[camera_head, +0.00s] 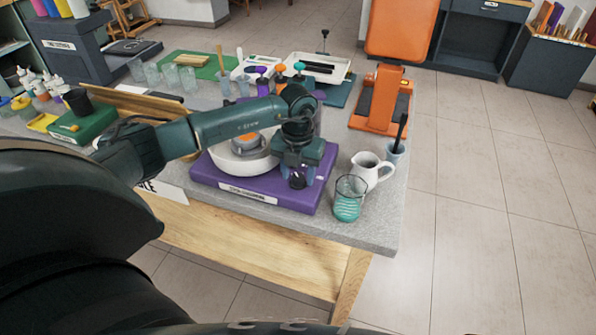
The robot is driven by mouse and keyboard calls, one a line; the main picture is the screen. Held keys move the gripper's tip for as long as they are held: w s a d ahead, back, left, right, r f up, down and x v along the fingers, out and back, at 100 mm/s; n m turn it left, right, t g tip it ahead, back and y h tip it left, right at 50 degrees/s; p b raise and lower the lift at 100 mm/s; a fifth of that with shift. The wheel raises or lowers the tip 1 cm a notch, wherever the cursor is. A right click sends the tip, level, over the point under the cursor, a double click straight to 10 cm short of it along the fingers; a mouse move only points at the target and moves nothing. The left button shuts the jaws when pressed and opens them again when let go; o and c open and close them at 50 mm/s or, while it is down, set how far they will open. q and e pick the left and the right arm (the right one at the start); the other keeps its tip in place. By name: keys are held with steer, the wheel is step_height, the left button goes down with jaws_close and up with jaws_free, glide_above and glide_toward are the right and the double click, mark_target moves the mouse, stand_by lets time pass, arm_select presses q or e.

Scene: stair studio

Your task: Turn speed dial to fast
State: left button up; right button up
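A purple machine base (255,202) with a white label on its front stands at the near edge of the grey table. A round white basin (232,166) sits on it, with a grey and orange piece (248,141) at its middle. My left gripper (297,182) is over the right part of the purple base, pointing down. A small dark purple round part shows at its fingertips, perhaps the speed dial, but the gripper covers most of it. I cannot tell the dial's setting or whether the fingers touch it. My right gripper is not in view.
A white pitcher (366,171) and a glass of teal liquid (348,204) stand close right of the purple base. An orange stand (380,100) is farther back. Clear cups (170,76), a green mat (205,66) and a white tray (322,64) lie behind. Open floor is at right.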

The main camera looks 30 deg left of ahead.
arm_select(q)
steer(key=c, duration=0.7)
steer(key=shift+c, duration=0.5)
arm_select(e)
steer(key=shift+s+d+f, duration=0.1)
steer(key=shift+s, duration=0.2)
